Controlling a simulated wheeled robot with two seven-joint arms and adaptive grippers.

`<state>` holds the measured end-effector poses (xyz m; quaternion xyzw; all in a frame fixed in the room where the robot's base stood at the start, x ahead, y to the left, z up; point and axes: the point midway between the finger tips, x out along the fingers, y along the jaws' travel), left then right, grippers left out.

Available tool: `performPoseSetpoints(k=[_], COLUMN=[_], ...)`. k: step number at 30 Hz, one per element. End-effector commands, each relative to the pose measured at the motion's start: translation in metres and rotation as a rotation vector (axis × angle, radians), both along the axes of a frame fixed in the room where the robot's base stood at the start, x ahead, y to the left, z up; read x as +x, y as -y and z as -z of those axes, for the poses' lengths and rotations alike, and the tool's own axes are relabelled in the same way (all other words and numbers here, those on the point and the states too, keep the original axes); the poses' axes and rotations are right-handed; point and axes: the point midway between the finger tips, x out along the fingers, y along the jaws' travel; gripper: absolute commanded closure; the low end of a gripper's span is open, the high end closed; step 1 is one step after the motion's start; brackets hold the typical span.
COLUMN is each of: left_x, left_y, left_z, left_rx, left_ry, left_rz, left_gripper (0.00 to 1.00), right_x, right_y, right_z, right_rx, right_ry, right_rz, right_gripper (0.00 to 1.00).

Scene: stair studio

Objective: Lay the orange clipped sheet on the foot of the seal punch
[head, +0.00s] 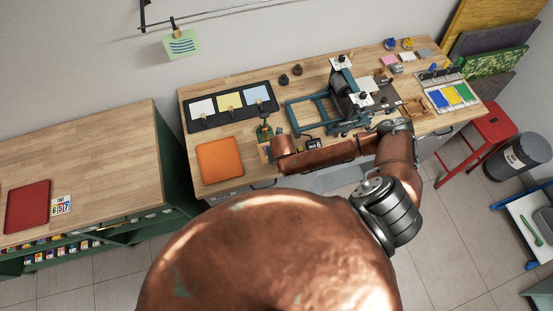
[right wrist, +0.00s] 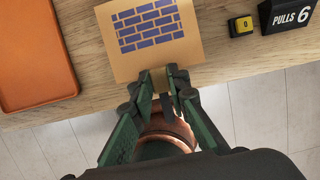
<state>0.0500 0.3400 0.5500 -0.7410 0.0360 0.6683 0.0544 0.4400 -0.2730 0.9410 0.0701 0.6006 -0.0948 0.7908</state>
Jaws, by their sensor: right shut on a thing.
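The orange-tan sheet (right wrist: 127,62) with a blue brick print is at my right gripper (right wrist: 160,72), whose green fingers are shut on its near edge. My left gripper is not in view.
An orange tray (head: 220,160) lies left of the sheet. Behind are a black board (head: 237,118) with three clipped sheets and a blue press (head: 300,117).

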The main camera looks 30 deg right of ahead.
Motion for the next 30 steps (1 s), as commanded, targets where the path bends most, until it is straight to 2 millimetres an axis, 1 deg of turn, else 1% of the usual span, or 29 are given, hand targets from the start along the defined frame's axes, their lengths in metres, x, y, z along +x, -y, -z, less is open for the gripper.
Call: performPoseSetpoints(k=[1, 15, 18, 30], left_x=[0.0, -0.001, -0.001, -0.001], left_y=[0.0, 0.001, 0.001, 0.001], left_z=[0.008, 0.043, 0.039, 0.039], left_rx=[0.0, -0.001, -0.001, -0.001], left_ry=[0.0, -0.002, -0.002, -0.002], left_rz=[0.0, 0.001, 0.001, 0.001], left_gripper=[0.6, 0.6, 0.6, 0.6], right_x=[0.0, 0.0, 0.009, 0.039], right_y=[0.0, 0.0, 0.002, 0.009], right_z=[0.007, 0.04, 0.035, 0.036], right_rx=[0.001, 0.0, 0.0, 0.0], right_ry=[0.0, 0.0, 0.002, 0.002], right_rz=[0.0, 0.001, 0.001, 0.002], right_gripper=[0.96, 0.96, 0.96, 0.97])
